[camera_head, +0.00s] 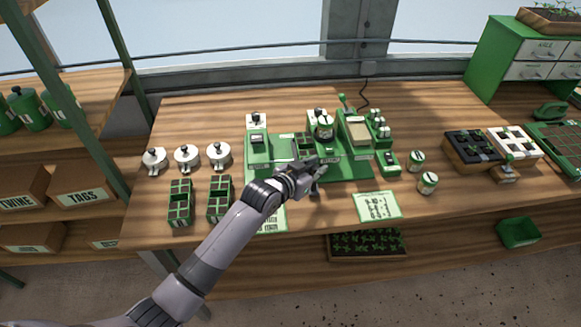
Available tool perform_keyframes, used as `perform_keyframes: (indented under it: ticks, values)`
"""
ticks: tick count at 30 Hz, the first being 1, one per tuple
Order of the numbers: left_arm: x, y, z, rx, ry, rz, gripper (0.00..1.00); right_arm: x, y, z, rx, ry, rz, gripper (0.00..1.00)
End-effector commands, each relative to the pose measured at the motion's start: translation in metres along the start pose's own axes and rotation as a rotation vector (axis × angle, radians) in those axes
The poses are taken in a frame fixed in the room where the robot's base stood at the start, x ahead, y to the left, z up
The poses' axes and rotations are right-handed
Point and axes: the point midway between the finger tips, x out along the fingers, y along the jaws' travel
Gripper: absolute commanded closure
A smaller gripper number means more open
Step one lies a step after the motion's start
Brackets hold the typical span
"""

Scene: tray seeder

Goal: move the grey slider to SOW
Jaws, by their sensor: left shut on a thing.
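The green tray seeder (345,170) stands on the wooden bench, with a lever and a tan hopper at its back right. My left arm comes in from the lower left, and my left gripper (314,181) is at the seeder's front edge, near its middle. Its jaws are shut on a small part there, which appears to be the grey slider. The jaws hide most of that part, so its position and the SOW mark cannot be read. My right gripper is not in view.
White lidded pots (187,156) and green cell trays (180,203) stand to the left. A printed card (377,206) lies in front of the seeder. Small tins (428,183) and dark and white trays (470,150) stand to the right. The bench's front right is mostly clear.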

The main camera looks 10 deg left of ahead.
Motion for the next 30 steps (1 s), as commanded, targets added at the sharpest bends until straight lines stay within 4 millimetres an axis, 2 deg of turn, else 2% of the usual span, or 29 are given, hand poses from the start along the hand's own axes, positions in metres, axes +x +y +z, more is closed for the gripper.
perform_keyframes:
  ticks: [3,9,25,26,30]
  values:
    - [0.014,0.017,-0.007,-0.005,0.003,0.003,1.00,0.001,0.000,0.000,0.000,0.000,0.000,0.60]
    - [0.029,0.032,-0.012,-0.003,0.002,0.002,1.00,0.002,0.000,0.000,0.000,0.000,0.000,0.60]
    - [0.034,0.037,-0.014,-0.003,0.001,0.001,1.00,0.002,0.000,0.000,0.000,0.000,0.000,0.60]
    - [0.034,0.037,-0.014,-0.003,0.001,0.001,0.79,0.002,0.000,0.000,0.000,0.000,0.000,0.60]
    - [0.034,0.036,-0.014,-0.002,0.001,0.000,0.70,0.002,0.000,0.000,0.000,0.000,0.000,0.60]
